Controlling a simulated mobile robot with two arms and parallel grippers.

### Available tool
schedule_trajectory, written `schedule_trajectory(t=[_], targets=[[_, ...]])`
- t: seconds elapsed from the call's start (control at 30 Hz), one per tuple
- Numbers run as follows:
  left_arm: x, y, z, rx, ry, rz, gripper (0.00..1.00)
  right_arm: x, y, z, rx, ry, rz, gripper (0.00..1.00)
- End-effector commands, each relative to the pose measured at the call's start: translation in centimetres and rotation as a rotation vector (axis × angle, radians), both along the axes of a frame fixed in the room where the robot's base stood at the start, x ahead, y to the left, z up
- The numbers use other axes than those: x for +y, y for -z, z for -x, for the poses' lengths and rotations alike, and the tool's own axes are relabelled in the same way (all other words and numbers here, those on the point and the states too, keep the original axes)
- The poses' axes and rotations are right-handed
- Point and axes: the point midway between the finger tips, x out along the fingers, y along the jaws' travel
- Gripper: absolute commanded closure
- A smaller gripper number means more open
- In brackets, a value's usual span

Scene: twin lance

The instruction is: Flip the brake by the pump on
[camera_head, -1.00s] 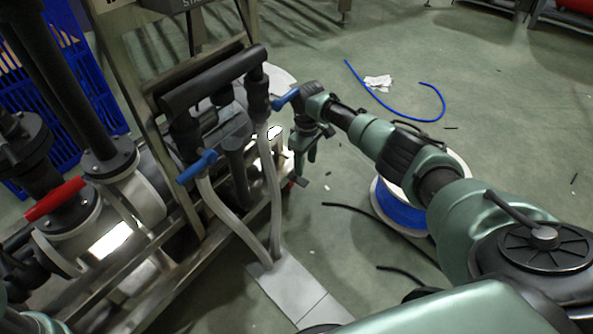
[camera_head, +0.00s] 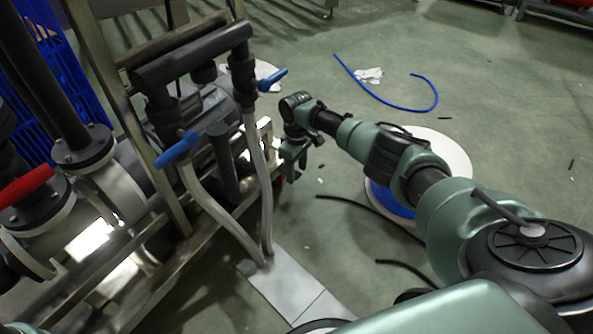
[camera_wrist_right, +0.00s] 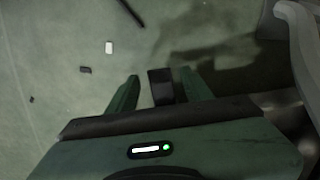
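The pump rig shows at left in the head view, with black pipes (camera_head: 190,62) on a metal frame. It carries two blue lever handles, one on the right pipe (camera_head: 272,80) and one on the left pipe (camera_head: 177,149). A red lever (camera_head: 26,186) sits on a flange at far left. I cannot tell which part is the brake. My right gripper (camera_head: 291,168) hangs beside the frame, below and right of the right blue handle, apart from it. In the wrist view its green fingers (camera_wrist_right: 160,92) are spread, with a dark block between them that touches neither. My left gripper is out of view.
A cable reel with blue cable (camera_head: 440,150) stands on the floor behind my right arm. A loose blue hose (camera_head: 390,105) and black cables (camera_head: 350,202) lie on the floor. Grey hoses (camera_head: 255,185) run down to a floor plate (camera_head: 285,285). A blue crate (camera_head: 40,95) stands far left.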

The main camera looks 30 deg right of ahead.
Motion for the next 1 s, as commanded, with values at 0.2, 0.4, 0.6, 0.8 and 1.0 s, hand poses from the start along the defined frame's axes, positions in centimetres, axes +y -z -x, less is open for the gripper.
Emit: schedule_trajectory(t=[0.2,0.4,0.6,0.8,1.0], targets=[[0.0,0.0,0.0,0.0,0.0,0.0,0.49,0.0,0.0,0.0,0.0,0.0,0.0,1.0],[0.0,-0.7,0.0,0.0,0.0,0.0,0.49,0.0,-0.1,0.1,-0.011,0.0,-0.006,1.0],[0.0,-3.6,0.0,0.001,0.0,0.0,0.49,-0.1,-0.1,0.5,-0.076,0.0,-0.035,1.0],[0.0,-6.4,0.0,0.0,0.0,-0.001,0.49,-0.2,0.9,0.9,-0.197,0.002,-0.086,1.0],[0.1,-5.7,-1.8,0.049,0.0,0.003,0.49,-0.3,2.0,0.9,-0.321,0.002,-0.135,1.0]])
